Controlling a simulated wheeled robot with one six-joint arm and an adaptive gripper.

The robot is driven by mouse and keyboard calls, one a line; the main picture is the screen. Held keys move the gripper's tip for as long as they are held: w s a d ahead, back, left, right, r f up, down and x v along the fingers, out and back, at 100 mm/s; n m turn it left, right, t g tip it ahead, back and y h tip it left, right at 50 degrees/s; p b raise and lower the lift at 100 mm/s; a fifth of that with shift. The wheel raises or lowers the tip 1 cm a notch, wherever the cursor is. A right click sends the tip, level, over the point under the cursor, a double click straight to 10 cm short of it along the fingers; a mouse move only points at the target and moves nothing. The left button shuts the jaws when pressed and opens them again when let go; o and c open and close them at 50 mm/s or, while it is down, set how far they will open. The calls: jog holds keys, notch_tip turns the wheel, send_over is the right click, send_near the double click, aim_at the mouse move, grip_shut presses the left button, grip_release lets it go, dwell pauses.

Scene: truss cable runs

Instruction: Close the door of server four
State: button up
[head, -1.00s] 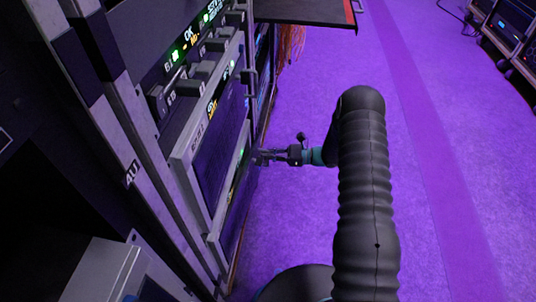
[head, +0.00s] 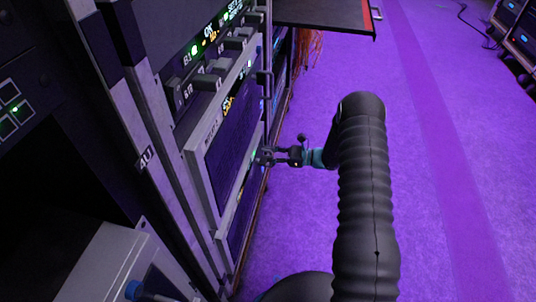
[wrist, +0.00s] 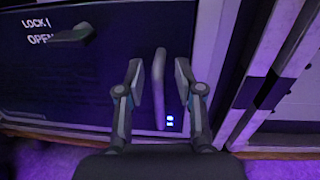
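In the wrist view a dark door panel (wrist: 75,85) carries the words LOCK/ and OPEN and a dark latch knob (wrist: 73,34). A grey upright handle (wrist: 160,88) stands near its right side. My gripper (wrist: 159,82) is open, with one finger on each side of the handle in the picture and gaps to both. I cannot tell how deep the handle sits between the fingers. In the head view my gripper (head: 264,156) is at the face of the rack (head: 160,172), low down; the handle is not clear there. No server number is readable.
A dark shelf or panel with a red edge (head: 330,14) juts out from the rack farther along, with orange cables (head: 308,48) below it. A grey box (head: 100,262) stands at lower left. Purple floor (head: 440,150) is free to the right; more equipment (head: 515,30) stands far right.

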jog(key=shift+d, duration=0.1)
jog(key=s+d, duration=0.2)
jog(key=d, duration=0.9)
jog(key=shift+d, duration=0.35)
